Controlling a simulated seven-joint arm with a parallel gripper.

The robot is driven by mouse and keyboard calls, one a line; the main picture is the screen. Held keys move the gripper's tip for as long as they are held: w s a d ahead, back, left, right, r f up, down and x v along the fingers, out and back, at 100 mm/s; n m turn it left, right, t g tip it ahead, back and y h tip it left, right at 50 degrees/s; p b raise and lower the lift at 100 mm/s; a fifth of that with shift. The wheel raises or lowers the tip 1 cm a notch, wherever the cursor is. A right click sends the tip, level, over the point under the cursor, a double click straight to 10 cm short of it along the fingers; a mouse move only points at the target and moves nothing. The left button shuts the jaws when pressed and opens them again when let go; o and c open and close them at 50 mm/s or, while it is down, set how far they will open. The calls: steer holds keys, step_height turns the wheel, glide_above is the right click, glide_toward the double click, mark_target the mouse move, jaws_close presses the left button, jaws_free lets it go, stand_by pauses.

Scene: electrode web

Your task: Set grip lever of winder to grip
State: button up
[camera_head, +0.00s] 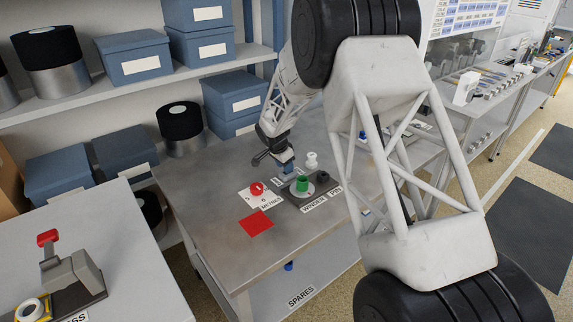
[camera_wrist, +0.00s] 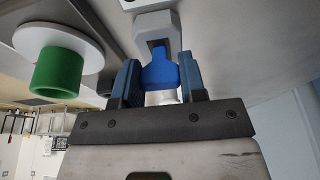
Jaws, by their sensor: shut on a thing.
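The winder (camera_head: 296,198) stands on the grey metal table, a dark base plate carrying a green core (camera_head: 302,184) on a pale disc. In the wrist view the green core (camera_wrist: 57,74) projects from its white disc at the left. The grip lever (camera_wrist: 160,71) has a blue handle coming out of a grey slotted bracket (camera_wrist: 153,24). My gripper (camera_wrist: 160,82) has its two blue-grey fingers on either side of the handle, shut on it. In the head view my gripper (camera_head: 286,162) is just behind the green core, and the lever is mostly hidden by it.
A red dial on a white metres card (camera_head: 257,190) and a red square (camera_head: 257,224) lie left of the winder. A white spool-like piece (camera_head: 312,160) stands behind it. Shelves with blue boxes (camera_head: 134,58) line the back.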

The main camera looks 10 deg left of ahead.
steer(key=shift+s+a+f+t+h, duration=0.1)
steer(key=shift+s+a+t+h, duration=0.2)
steer(key=shift+t+h, duration=0.3)
stand_by(0.3)
steer(key=o, duration=0.9)
steer(key=shift+o, duration=0.2)
steer(key=v, duration=0.7)
steer(key=shift+r, duration=0.3)
steer(key=shift+s+a, duration=0.15)
